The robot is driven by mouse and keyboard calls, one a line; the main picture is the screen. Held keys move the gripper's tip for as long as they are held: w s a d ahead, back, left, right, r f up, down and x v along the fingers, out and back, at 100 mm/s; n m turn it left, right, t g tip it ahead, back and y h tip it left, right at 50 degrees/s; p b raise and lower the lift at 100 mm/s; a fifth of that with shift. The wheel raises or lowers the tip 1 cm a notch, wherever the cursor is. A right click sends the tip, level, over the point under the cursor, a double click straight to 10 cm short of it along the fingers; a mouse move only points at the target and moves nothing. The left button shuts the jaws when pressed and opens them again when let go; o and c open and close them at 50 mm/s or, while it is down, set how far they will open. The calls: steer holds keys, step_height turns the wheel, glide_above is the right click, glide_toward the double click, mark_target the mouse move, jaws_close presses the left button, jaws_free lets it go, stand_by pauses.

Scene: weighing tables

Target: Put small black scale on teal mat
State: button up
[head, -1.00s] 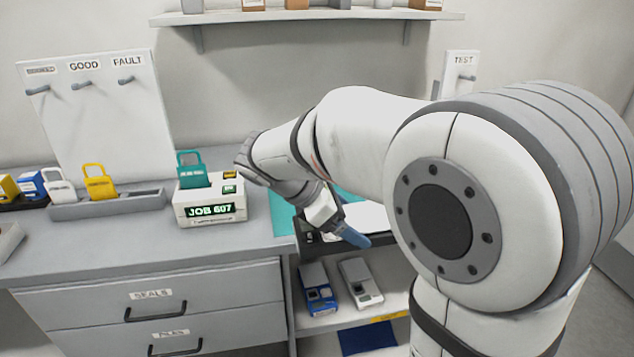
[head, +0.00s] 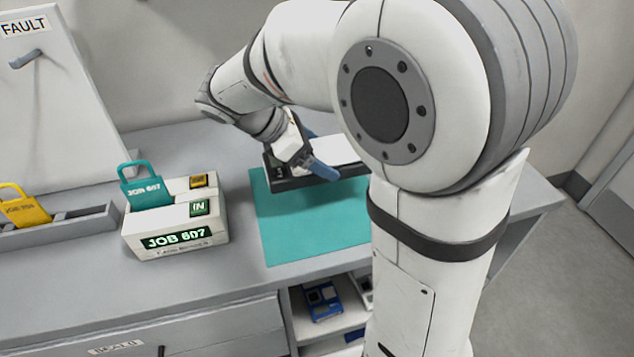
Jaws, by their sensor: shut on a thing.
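The small black scale (head: 286,184) has a dark body and a white top plate. It is at the far part of the teal mat (head: 305,232), and my arm hides its right end. My gripper (head: 312,158) is shut on the scale, with one blue finger on its near side and the other partly seen behind. I cannot tell whether the scale touches the mat or is held just above it. The near part of the mat is bare.
A white box reading JOB 607 (head: 176,241) stands left of the mat, with a teal tag (head: 147,190) in it. A grey rack (head: 70,228) holds a yellow tag (head: 25,208). A blue device (head: 322,301) lies on the shelf below.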

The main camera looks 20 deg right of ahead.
step_height(320, 180, down, 8)
steer(key=shift+f+b, duration=0.2)
steer(key=shift+b, duration=0.35)
steer(key=shift+d, duration=0.1)
steer(key=o, duration=1.1)
steer(key=shift+f, duration=0.1)
steer(key=shift+c, duration=0.2)
